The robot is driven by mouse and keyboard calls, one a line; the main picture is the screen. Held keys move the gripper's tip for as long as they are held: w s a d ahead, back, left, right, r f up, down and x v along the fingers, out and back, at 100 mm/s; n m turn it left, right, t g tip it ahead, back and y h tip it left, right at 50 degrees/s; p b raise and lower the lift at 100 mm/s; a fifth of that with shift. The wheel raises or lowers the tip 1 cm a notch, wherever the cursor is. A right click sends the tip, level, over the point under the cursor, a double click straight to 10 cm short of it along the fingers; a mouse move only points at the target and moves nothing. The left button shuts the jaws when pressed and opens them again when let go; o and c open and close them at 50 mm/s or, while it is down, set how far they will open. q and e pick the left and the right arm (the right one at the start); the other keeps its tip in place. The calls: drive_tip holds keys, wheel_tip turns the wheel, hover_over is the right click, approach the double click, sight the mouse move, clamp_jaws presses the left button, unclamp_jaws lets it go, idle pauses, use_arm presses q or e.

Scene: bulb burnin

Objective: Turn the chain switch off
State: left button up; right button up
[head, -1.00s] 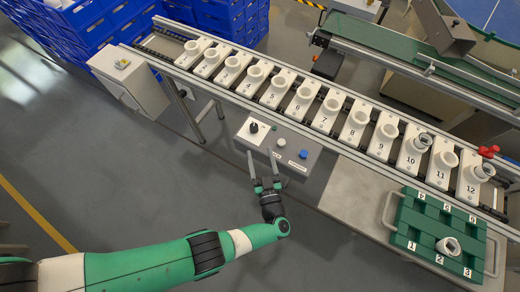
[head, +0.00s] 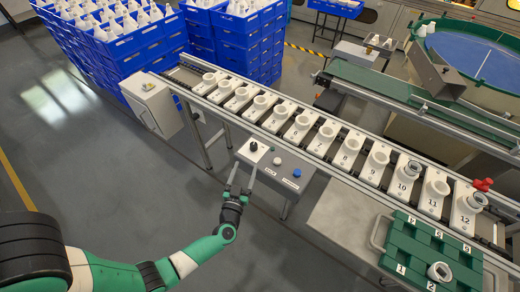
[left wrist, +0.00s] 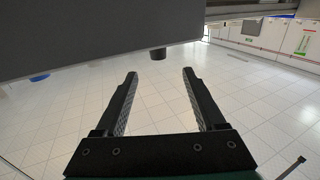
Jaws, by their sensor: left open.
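The grey control panel (head: 266,163) is mounted on the front of the conveyor. Its black rotary knob (head: 253,146) sits on a white plate at the panel's left end. Which way the knob points is too small to tell. A white button (head: 277,161) and a blue button (head: 297,173) are to its right. My left gripper (head: 243,168) is open and empty just in front of the panel's left end, near the knob. In the left wrist view, a dark knob (left wrist: 158,54) shows beyond and between the open fingertips (left wrist: 160,74), not touching them. My right gripper is not in view.
The conveyor carries a row of numbered white holders (head: 300,127). A green tray (head: 400,247) lies on the grey table to the right. A grey cabinet (head: 152,105) and blue crates (head: 120,55) stand at the left. The floor left of my arm is clear.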

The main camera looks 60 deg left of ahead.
sight(253, 150)
use_arm(q)
drive_tip(key=b+x, duration=0.2)
drive_tip(key=x, duration=0.3)
drive_tip(key=b+x, duration=0.2)
drive_tip(key=x, duration=0.3)
drive_tip(key=shift+w+f+b, duration=0.2)
drive_tip(key=shift+w+b, duration=0.1)
drive_tip(key=shift+b, duration=0.1)
drive_tip(key=shift+w+a+r, duration=0.1)
drive_tip(key=shift+w+a, duration=0.15)
drive_tip(key=shift+a, duration=0.1)
clamp_jaws()
